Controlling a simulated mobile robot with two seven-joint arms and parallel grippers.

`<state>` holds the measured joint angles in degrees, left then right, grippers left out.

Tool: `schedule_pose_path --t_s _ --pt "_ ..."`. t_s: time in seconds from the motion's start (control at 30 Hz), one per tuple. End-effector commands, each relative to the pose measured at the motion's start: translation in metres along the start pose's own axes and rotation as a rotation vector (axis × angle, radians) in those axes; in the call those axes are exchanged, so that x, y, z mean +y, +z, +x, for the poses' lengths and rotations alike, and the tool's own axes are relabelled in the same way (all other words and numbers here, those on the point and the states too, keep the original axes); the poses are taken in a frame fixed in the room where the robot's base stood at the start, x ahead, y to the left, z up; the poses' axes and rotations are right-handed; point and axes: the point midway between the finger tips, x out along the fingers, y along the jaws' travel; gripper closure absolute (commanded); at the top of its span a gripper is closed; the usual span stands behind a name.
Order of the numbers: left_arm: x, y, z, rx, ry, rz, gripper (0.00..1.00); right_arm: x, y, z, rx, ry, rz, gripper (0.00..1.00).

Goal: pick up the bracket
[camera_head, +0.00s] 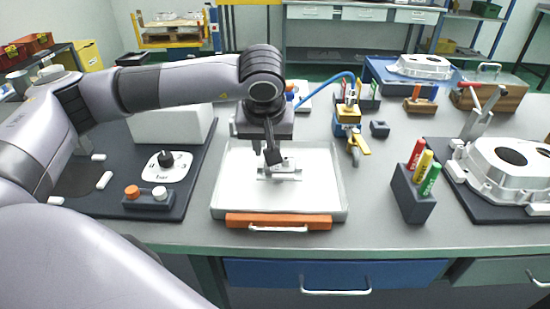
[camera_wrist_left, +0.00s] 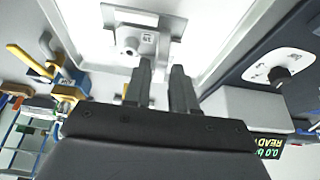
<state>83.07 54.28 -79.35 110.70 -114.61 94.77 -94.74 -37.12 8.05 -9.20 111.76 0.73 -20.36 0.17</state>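The bracket (camera_head: 286,172) is a small light-grey metal piece lying in the white tray (camera_head: 335,206) in the head view. The left wrist view shows it as a flat plate (camera_wrist_left: 138,18) with a raised part that bears a round boss and a small label. My left gripper (camera_head: 272,158) points down over the tray and partly hides the bracket. In the left wrist view my two left fingers (camera_wrist_left: 163,66) are apart with nothing between them, next to the bracket's raised part. I cannot tell how high they are above it. My right gripper is not in view.
The tray has an orange front edge with a handle. A dark mat (camera_head: 186,178) with a scale lies left, and a marker holder (camera_head: 412,197) and a large casting (camera_head: 505,170) stand right. A yellow-and-blue tool (camera_head: 349,125) stands behind right.

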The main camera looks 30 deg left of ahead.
Motion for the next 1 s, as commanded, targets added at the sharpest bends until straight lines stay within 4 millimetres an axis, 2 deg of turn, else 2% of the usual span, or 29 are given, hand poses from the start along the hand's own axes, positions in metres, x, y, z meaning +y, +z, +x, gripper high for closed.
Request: schedule_pose_path --t_s 0.13,0.4,0.43,0.5,0.87,1.0 --pt "0.0 0.0 0.018 -0.002 -0.001 -0.001 0.74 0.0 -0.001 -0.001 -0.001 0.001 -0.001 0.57" --pt "0.0 0.0 0.022 0.0 0.002 -0.001 0.74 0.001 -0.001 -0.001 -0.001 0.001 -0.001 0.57" --pt "0.0 0.0 0.022 -0.001 0.002 -0.001 0.78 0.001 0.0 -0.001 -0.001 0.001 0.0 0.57" --pt "0.0 0.0 0.022 -0.001 0.002 -0.001 1.0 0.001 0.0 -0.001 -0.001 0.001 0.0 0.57" --pt "0.001 -0.001 0.02 0.0 0.003 -0.001 1.0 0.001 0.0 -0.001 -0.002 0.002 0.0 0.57" --pt "0.001 -0.003 0.014 0.0 0.003 -0.001 1.0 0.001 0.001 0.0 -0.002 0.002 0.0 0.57"
